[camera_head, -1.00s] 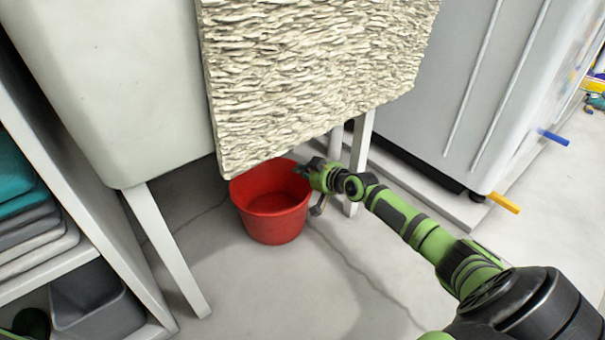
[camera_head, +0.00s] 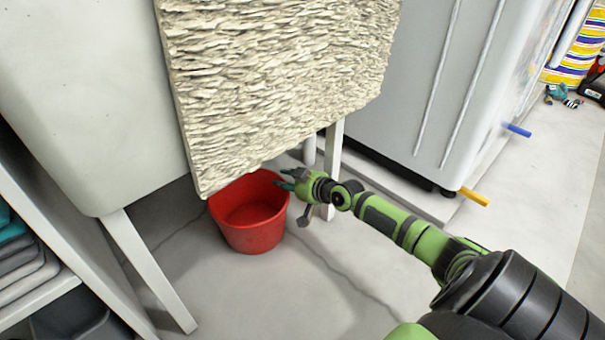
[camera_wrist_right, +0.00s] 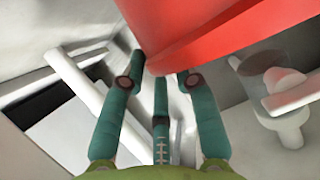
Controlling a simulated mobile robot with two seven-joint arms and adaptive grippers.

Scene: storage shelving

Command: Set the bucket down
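The red bucket (camera_head: 252,232) stands upright and appears to rest on the grey floor, partly under the rough stone-textured panel (camera_head: 280,85). The panel hides part of its far rim. My right gripper (camera_head: 284,179) is at the bucket's right rim, with its teal fingers spread apart. In the right wrist view, the fingers (camera_wrist_right: 160,85) are open, and the bucket's red wall (camera_wrist_right: 215,35) lies just past their tips. I cannot tell whether a finger touches it. My left gripper is not in view.
A white sink-like cabinet leg (camera_head: 150,272) stands left of the bucket, and another white leg (camera_head: 333,160) stands behind the gripper. A white appliance (camera_head: 425,90) is at the right. Shelving (camera_head: 45,300) is at the lower left. Floor in front is clear.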

